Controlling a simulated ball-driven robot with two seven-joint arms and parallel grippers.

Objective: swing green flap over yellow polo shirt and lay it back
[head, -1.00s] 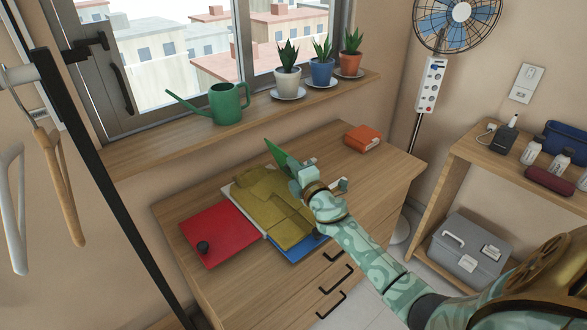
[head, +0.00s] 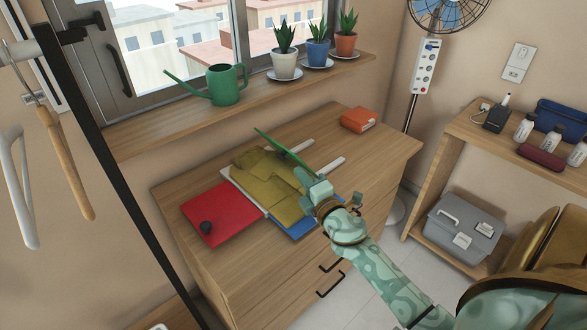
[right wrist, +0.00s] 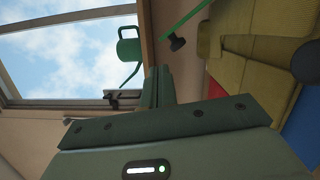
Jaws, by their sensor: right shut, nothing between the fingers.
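The yellow polo shirt (head: 268,182) lies folded on a folding board, beside its flat red flap (head: 222,212) with a dark knob. The green flap (head: 284,151) stands raised at the shirt's right side and shows nearly edge-on. My right gripper (head: 307,177) is shut and empty, close to the flap's near end; I cannot tell whether they touch. In the right wrist view the shut fingers (right wrist: 156,84) show, with the shirt (right wrist: 245,75), the green flap's edge (right wrist: 186,17) and a dark knob (right wrist: 178,42). My left gripper is not in view.
A blue flap (head: 296,229) lies at the near side. Two pale strips (head: 329,165) reach right from the board. An orange box (head: 359,119) sits at the dresser's back right. A watering can (head: 225,85) and potted plants stand on the sill above.

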